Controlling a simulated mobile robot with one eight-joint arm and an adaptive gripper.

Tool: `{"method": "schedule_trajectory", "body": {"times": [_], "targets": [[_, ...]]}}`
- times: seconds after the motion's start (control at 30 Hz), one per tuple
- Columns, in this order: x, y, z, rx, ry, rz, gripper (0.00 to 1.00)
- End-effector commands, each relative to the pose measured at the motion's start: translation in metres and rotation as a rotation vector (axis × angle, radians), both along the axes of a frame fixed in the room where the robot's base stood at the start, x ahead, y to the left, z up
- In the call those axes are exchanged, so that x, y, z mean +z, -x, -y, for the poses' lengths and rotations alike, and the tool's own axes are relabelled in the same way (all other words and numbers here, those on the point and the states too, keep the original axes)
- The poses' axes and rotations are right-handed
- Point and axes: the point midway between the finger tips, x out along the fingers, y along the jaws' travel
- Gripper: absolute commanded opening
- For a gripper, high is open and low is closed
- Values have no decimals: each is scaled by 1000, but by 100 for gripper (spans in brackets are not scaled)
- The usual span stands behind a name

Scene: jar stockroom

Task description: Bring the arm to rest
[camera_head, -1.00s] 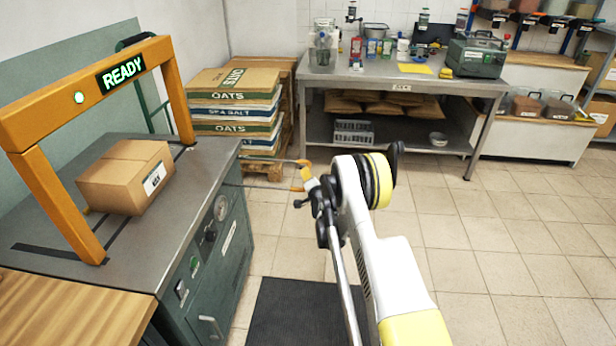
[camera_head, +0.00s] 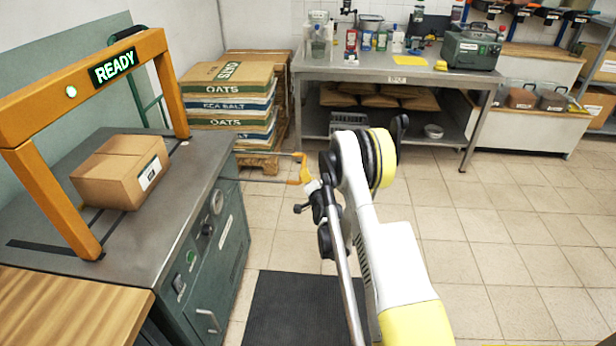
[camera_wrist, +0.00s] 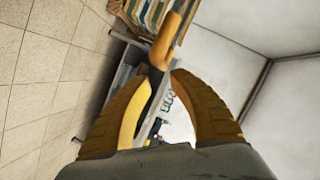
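My gripper (camera_wrist: 163,80) shows in the wrist view as two ribbed yellow fingers with a gap between them. An orange bar (camera_wrist: 166,42) lies just beyond the fingertips there; whether they touch it cannot be told. In the head view my white and yellow arm reaches forward from the bottom. Its wrist is beside an orange piece (camera_head: 303,170) at the end of thin rods by the green machine. The fingers are not clear in that view.
The green machine (camera_head: 215,265) has an orange arch (camera_head: 168,90) with a lit READY sign. A carton (camera_head: 108,178) sits under the arch. Stacked sacks (camera_head: 225,90) and a steel table (camera_head: 385,68) stand at the back. The floor to the right is open.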

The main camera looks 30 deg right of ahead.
Motion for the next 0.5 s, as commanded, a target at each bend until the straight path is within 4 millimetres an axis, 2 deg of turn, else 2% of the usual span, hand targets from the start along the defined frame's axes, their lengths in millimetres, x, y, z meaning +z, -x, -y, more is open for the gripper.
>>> {"method": "schedule_trajectory", "body": {"times": [0.23, 0.33, 0.43, 0.5], "targets": [[0, 0, 0, 0, 0, 0, 25], [6, -1, -3, 7, 6, -7, 25], [27, -5, -12, 28, 28, -36, 25], [51, -6, -24, 56, 54, -71, 25]]}}
